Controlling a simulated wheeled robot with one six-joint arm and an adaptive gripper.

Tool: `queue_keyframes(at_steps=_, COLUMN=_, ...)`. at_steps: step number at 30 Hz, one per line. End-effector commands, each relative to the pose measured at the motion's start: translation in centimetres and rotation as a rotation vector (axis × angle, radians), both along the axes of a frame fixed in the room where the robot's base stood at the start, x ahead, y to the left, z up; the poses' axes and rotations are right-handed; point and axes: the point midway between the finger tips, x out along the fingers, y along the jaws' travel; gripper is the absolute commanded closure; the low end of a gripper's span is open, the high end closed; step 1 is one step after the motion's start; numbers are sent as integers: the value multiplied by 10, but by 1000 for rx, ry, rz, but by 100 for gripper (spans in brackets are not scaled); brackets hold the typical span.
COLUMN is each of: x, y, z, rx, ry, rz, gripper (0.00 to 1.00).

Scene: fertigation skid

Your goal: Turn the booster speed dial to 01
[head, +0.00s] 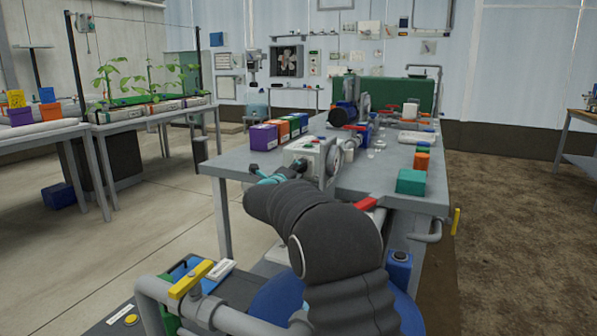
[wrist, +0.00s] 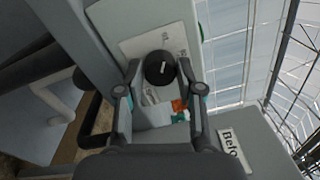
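A round black dial (wrist: 160,68) with a white pointer line sits on a pale plate (wrist: 135,45) in the wrist view. Small marks stand around it, too small to read. My gripper (wrist: 158,75) has its fingers apart, one on each side of the dial. I cannot tell whether either finger touches it. In the head view my gripper (head: 268,174) is at the near left of a pale box (head: 303,150) on the bench; the dial cannot be made out there.
The grey bench (head: 375,180) holds colored boxes (head: 264,137) at left, a teal box (head: 411,182) at right, and pipes and a pump (head: 349,112) behind. A pipe with a yellow handle (head: 192,278) stands at near left. A partly readable label (wrist: 233,150) shows low in the wrist view.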

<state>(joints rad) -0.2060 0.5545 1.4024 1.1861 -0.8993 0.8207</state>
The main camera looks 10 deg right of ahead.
Motion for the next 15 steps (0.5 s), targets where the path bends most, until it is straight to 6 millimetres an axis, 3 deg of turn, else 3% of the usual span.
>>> queue_keyframes(at_steps=2, x=0, y=0, z=0, rx=0, ry=0, rz=0, gripper=41)
queue_keyframes(at_steps=15, x=-8, y=4, z=0, rx=1, ry=-1, rz=-3, gripper=41)
